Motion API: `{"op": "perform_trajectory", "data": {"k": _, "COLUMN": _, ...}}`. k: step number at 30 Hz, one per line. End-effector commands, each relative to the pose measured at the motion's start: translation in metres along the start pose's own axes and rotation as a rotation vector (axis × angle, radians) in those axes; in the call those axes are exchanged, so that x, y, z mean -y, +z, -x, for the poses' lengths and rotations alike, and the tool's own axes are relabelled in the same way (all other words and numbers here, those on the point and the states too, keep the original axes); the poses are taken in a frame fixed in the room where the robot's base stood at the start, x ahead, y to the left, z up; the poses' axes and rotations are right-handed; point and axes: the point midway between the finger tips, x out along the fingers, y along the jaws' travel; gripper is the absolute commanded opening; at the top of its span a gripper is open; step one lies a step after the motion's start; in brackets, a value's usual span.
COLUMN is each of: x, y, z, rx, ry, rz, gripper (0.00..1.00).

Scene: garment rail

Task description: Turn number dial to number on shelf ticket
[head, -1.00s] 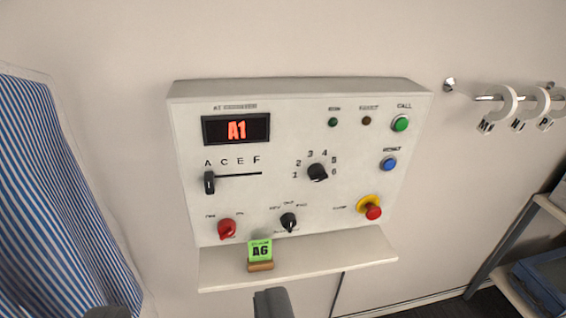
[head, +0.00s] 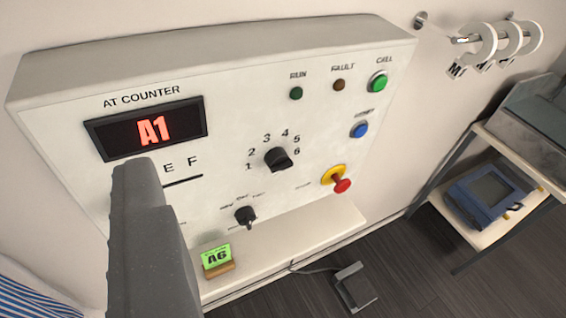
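The number dial (head: 278,159) is a black knob on the white panel, ringed by the numbers 1 to 6. Its pointer direction is hard to make out. The green shelf ticket (head: 216,256) reads A6 and stands in a wooden holder on the panel's ledge. One grey finger of my gripper (head: 148,240) fills the lower left, in front of the panel, left of the dial and apart from it in the picture. It hides part of the letter slider. The other finger is not visible, so the opening cannot be judged.
A smaller black knob (head: 245,216) sits below left of the dial. A red button on a yellow base (head: 341,184), a blue button (head: 359,130) and a green button (head: 379,82) are to the right. A cart (head: 481,234) and a floor pedal (head: 354,288) stand beyond.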

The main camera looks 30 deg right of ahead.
Motion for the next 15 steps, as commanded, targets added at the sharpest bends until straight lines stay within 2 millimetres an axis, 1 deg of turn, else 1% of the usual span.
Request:
{"op": "perform_trajectory", "data": {"k": 1, "x": 0.0, "y": 0.0, "z": 0.0, "rx": 0.0, "ry": 0.0, "rz": 0.0, "gripper": 0.36}}
{"op": "perform_trajectory", "data": {"k": 2, "x": 0.0, "y": 0.0, "z": 0.0, "rx": 0.0, "ry": 0.0, "rz": 0.0, "gripper": 0.39}}
{"op": "perform_trajectory", "data": {"k": 3, "x": 0.0, "y": 0.0, "z": 0.0, "rx": -0.001, "ry": 0.001, "rz": 0.002, "gripper": 0.5}}
{"op": "perform_trajectory", "data": {"k": 4, "x": -0.001, "y": 0.0, "z": -0.001, "rx": -0.003, "ry": 0.005, "rz": 0.008, "gripper": 0.58}}
{"op": "perform_trajectory", "data": {"k": 7, "x": -0.012, "y": 0.001, "z": -0.008, "rx": -0.022, "ry": 0.042, "rz": 0.077, "gripper": 0.58}}
{"op": "perform_trajectory", "data": {"k": 8, "x": -0.02, "y": 0.002, "z": -0.011, "rx": -0.031, "ry": 0.063, "rz": 0.119, "gripper": 0.58}}
{"op": "perform_trajectory", "data": {"k": 11, "x": -0.051, "y": 0.006, "z": -0.028, "rx": -0.067, "ry": 0.168, "rz": 0.336, "gripper": 0.58}}
{"op": "perform_trajectory", "data": {"k": 12, "x": -0.065, "y": 0.007, "z": -0.035, "rx": -0.084, "ry": 0.222, "rz": 0.454, "gripper": 0.58}}
{"op": "perform_trajectory", "data": {"k": 14, "x": -0.087, "y": 0.011, "z": -0.046, "rx": -0.094, "ry": 0.304, "rz": 0.658, "gripper": 0.58}}
{"op": "perform_trajectory", "data": {"k": 15, "x": -0.101, "y": 0.015, "z": -0.054, "rx": -0.094, "ry": 0.357, "rz": 0.804, "gripper": 0.58}}
